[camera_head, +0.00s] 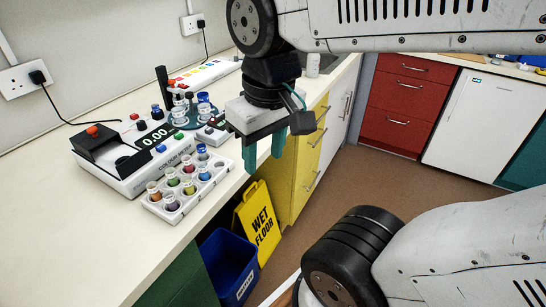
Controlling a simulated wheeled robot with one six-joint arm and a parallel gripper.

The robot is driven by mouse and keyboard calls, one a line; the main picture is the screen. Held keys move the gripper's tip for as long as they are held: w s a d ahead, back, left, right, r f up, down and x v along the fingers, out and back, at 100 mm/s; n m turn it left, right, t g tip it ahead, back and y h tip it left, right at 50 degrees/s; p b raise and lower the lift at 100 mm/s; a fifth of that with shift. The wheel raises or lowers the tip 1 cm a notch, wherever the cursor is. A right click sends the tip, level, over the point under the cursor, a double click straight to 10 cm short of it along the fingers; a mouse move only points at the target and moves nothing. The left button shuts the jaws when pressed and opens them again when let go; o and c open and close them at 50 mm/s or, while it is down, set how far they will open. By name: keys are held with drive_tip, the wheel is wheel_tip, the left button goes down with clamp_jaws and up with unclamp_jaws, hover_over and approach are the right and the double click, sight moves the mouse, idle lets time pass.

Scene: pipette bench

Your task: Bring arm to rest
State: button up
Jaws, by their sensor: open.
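My gripper (264,154) hangs from my arm at the picture's middle, just past the front edge of the bench (70,235). Its two teal fingers point down and stand apart, with nothing between them. My arm crosses the upper right of the picture, and another part of it fills the lower right.
Left of my gripper, a white rack (152,207) holds several coloured vials. Behind it stands a device (127,181) reading 0.00. Below are a blue bin (225,262) and a yellow wet floor sign (257,222). The brown floor (345,180) to the right is clear.

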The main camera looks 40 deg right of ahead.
drive_tip(key=shift+s+d+f, duration=0.1)
drive_tip(key=shift+s+f, duration=0.1)
drive_tip(key=shift+s, duration=0.3)
drive_tip(key=shift+s+d+f, duration=0.1)
drive_tip(key=shift+s+f, duration=0.1)
drive_tip(key=shift+s, duration=0.3)
idle(0.6)
